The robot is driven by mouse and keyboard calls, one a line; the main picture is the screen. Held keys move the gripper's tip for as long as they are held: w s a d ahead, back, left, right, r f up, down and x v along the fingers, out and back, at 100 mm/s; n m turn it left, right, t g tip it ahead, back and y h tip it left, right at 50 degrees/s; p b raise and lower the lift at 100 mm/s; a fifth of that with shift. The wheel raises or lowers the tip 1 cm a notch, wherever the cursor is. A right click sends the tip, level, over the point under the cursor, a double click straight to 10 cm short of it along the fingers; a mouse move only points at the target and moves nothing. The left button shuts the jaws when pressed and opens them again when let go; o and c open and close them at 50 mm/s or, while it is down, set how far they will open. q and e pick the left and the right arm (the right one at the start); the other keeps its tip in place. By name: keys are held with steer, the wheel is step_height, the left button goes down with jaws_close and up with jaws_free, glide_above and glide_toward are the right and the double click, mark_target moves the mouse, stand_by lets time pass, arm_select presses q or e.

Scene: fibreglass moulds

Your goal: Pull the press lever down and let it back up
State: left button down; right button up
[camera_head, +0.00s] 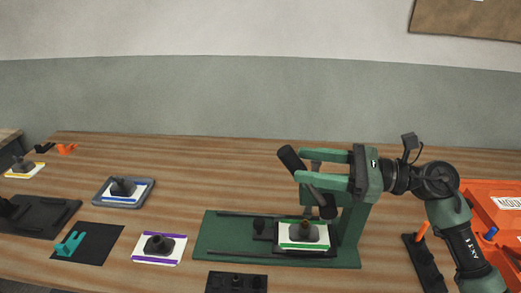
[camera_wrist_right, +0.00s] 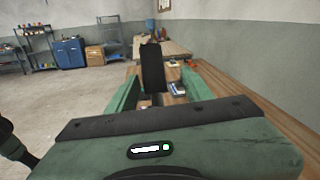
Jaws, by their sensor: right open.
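The press has a flat green base (camera_head: 215,238) and a green upright at its right end. Its dark lever (camera_head: 291,158) slants up to the left from the press head. My right gripper (camera_head: 300,167) comes in from the right above the press, its green fingers open. In the right wrist view the lever's dark grip (camera_wrist_right: 152,68) stands between the two fingers, with a gap seen on each side. A white card with green stripes (camera_head: 288,244) and a dark mould on it lie under the press head. My left gripper is not in view.
A purple-striped card with a mould (camera_head: 159,247), a blue-grey tray (camera_head: 101,193) and a black mat with a teal part (camera_head: 100,240) lie to the left. Red-orange bins (camera_head: 490,205) and a dark rack (camera_head: 423,265) stand at the right. The table behind the press is clear.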

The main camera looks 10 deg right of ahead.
mark_target(283, 161)
steer(key=a+p, duration=0.1)
steer(key=a+r+p, duration=0.1)
steer(key=shift+a, duration=0.4)
steer(key=p+x, duration=0.1)
steer(key=x, duration=0.2)
steer(key=shift+w+d+f, duration=0.1)
steer(key=shift+w+f, duration=0.05)
steer(key=shift+f, duration=0.05)
steer(key=shift+w+a+f, duration=0.15)
steer(key=shift+a, duration=0.2)
steer(key=c, duration=1)
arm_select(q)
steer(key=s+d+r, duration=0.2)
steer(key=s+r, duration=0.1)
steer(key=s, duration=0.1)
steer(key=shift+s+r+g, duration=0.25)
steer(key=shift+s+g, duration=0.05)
arm_select(e)
jaws_close()
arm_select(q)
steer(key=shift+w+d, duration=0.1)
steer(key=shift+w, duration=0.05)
